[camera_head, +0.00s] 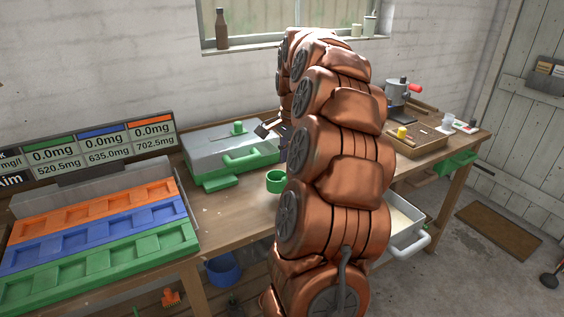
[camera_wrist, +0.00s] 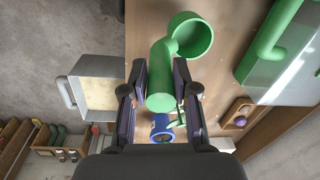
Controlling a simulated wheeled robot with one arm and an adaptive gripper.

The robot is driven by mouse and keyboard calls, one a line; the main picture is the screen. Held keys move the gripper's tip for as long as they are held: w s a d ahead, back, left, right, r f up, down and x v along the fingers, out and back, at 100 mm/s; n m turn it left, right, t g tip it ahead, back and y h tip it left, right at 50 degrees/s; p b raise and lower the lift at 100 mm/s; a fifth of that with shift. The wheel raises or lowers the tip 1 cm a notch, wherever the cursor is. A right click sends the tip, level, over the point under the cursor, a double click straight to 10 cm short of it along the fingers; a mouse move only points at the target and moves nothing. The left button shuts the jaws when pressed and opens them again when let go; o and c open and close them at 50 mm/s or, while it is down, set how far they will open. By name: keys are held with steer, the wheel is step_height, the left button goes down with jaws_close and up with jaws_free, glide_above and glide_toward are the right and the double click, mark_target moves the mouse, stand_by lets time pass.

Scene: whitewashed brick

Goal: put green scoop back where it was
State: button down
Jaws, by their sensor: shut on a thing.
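The green scoop has a round open bowl (camera_wrist: 190,36) and a thick handle (camera_wrist: 160,78) in the wrist view. My gripper (camera_wrist: 160,95) is shut on the handle, with one dark finger on each side. The bowl lies beyond the fingers, towards the top of that view. In the head view the scoop's bowl (camera_head: 276,182) shows just left of my arm, over the wooden bench. My arm hides the handle and most of my gripper there. I cannot tell how high the scoop is above the bench.
A grey case with green handles (camera_head: 230,152) stands at the back of the bench. A tray of orange, blue and green compartments (camera_head: 100,240) is at left. A pale-filled drawer (camera_head: 405,220) juts from the front. A blue round item (camera_wrist: 161,128) is near the fingers.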

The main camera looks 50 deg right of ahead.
steer(key=shift+w+a+f+p, duration=0.1)
steer(key=shift+w+f+p, duration=0.4)
steer(key=shift+f, duration=0.3)
steer(key=shift+w+a+f+p, duration=0.1)
steer(key=shift+w+f+p, duration=0.25)
steer(key=shift+w+f, duration=0.35)
steer(key=shift+s+f, duration=0.1)
steer(key=shift+f, duration=0.25)
steer(key=shift+f, duration=0.15)
steer(key=c, duration=0.9)
jaws_free()
step_height(320, 180, up, 12)
steer(key=b, duration=0.2)
glide_above(281, 181)
steer(key=s, duration=0.2)
steer(key=shift+w+a, duration=0.1)
steer(key=shift+w, duration=0.1)
